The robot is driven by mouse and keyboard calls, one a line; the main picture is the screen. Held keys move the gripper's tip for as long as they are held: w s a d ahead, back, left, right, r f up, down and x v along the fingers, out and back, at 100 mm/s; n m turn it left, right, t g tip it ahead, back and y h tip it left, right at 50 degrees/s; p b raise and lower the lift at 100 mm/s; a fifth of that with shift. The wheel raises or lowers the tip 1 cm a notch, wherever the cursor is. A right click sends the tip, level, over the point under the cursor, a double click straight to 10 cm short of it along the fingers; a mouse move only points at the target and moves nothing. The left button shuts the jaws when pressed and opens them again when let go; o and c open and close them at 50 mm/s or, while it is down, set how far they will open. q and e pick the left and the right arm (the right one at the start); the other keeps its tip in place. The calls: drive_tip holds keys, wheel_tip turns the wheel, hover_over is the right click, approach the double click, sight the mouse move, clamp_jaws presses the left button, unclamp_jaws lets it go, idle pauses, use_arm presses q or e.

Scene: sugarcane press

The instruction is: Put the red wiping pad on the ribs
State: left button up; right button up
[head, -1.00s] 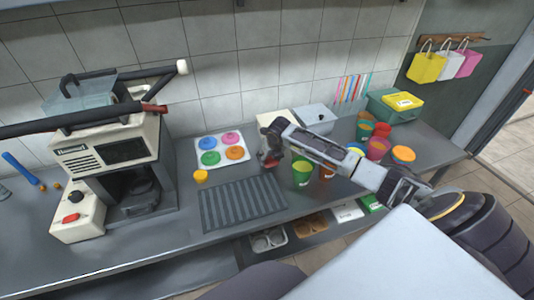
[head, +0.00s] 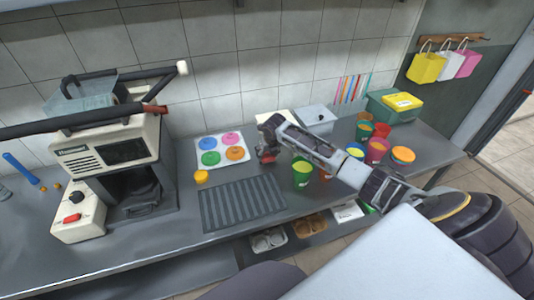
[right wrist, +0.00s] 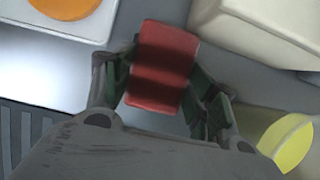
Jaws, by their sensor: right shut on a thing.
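The red wiping pad (right wrist: 162,66) is between the fingers of my right gripper (right wrist: 163,82), which is shut on it, in the right wrist view. In the head view my right gripper (head: 267,153) is above the counter, just behind the back right corner of the ribs. Only a little red of the pad shows there, low at the fingertips. The ribs are a dark grey ribbed panel (head: 243,203) in the counter, bare on top. Part of the ribs also shows at the left edge of the right wrist view (right wrist: 22,132). My left gripper is not in view.
Coloured cups, including a green one (head: 302,174), stand to the right. The cream press (head: 110,160) stands left.

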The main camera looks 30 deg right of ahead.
drive_tip(key=shift+f, duration=0.25)
drive_tip(key=o, duration=0.9)
drive_tip(key=shift+r, duration=0.15)
drive_tip(key=v, duration=1.2)
drive_tip(key=shift+s+a, duration=0.1)
idle(0.7)
